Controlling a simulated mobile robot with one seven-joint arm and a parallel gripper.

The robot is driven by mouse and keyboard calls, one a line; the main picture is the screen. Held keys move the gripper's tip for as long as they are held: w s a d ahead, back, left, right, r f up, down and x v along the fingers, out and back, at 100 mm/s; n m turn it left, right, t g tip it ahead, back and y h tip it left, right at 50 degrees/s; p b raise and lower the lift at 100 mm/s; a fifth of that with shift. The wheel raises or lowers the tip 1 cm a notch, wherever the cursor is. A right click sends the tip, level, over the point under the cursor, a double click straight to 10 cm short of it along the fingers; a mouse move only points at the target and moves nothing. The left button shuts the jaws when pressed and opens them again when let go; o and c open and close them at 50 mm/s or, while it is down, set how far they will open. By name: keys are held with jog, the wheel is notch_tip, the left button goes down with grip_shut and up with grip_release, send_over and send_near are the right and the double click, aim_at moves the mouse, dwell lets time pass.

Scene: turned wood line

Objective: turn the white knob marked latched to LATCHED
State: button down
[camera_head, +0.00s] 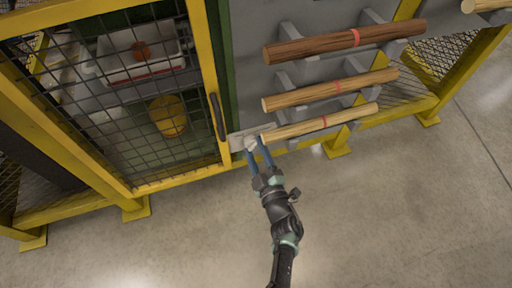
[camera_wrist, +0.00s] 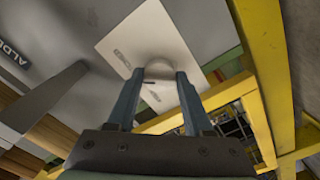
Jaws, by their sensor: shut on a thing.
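The white knob (camera_wrist: 159,70) sits on a pale plate (camera_wrist: 125,45) fixed to the grey panel. In the head view the knob (camera_head: 251,143) is at the lower left of the wooden bars, beside the cage door. My gripper (camera_head: 258,146) reaches up to it from below. The knob's pointer is hidden or too faint to tell.
A yellow-framed mesh door (camera_head: 110,95) with a black handle (camera_head: 217,117) stands left of the knob. The concrete floor (camera_head: 390,210) in front is clear.

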jog(key=shift+m, duration=0.5)
jog(key=shift+c, duration=1.5)
grip_release()
jog(key=shift+s, duration=0.1)
jog(key=p+v, duration=0.5)
jog(key=v, duration=0.7)
jog(key=shift+s+p, duration=0.3)
jog(key=shift+s, duration=0.1)
jog(key=shift+d, duration=0.15)
